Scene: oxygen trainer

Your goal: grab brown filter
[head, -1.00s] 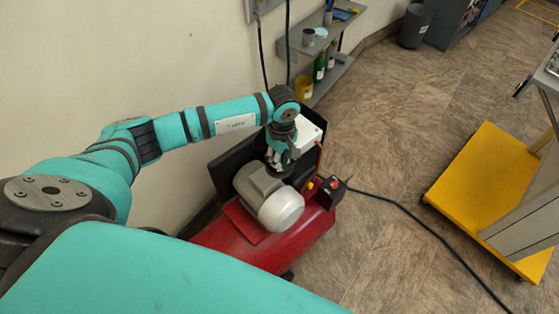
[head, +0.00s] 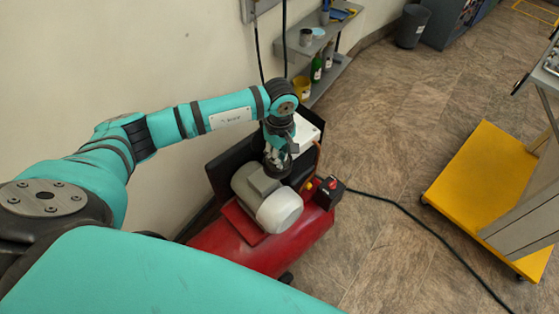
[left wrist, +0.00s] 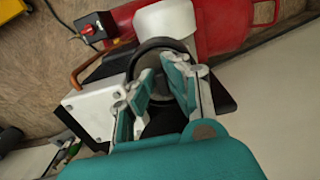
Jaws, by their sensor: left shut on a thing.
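My left gripper (head: 277,163) reaches down behind the grey motor (head: 268,198) on the red compressor tank (head: 236,243). In the left wrist view the two fingers of this gripper (left wrist: 156,82) are closed on a dark round part (left wrist: 165,43), which appears to be the brown filter. Its colour looks nearly black here, and the fingers hide much of it. My right gripper is in neither view.
A white box (head: 307,131) stands beside the gripper. A black switch box (head: 328,193) with a red knob is at the tank's end, with a cable across the floor. A wall shelf (head: 327,75) holds bottles.

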